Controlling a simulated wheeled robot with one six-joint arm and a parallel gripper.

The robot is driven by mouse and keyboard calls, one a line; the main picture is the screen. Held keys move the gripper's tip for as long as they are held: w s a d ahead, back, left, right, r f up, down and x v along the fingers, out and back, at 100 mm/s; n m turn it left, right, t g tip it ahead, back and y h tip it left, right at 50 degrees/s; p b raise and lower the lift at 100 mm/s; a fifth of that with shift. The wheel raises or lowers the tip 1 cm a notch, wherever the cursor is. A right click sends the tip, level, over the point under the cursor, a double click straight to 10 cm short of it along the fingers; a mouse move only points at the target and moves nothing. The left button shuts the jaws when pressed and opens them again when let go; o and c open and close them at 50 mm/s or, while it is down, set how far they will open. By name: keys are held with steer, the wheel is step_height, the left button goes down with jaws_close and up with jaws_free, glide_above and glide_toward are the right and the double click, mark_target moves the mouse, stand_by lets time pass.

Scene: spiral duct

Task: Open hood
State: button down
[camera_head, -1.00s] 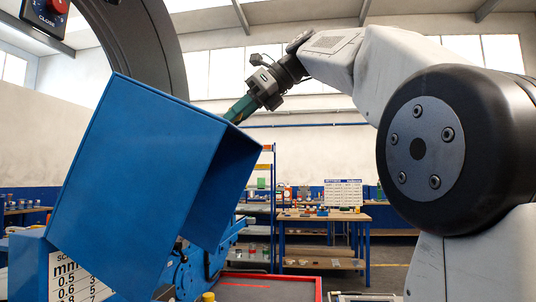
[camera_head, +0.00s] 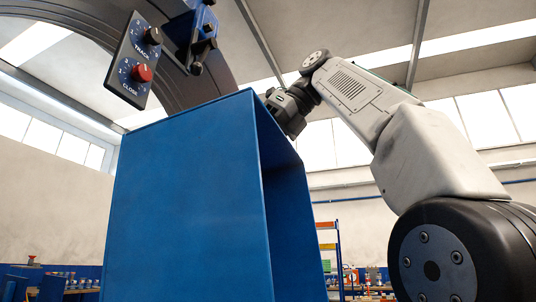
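The blue hood (camera_head: 185,205) is a large box-shaped cover that fills the middle of the head view. My gripper's wrist body (camera_head: 290,107) is at the hood's upper right corner. The fingers are hidden behind the hood's edge, so I cannot see whether they touch or grip it.
A control panel (camera_head: 135,60) with a red and a black knob hangs at upper left, in front of a large dark ring (camera_head: 190,85). A blue bracket (camera_head: 197,35) sits on the ring. Shelving (camera_head: 328,250) and workbenches stand far behind.

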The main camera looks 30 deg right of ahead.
steer(key=shift+w+a+r, duration=0.1)
steer(key=shift+a+r, duration=0.05)
stand_by(0.4)
steer(key=c, duration=1.1)
jaws_free()
steer(key=shift+o, duration=0.2)
steer(key=shift+d, duration=0.2)
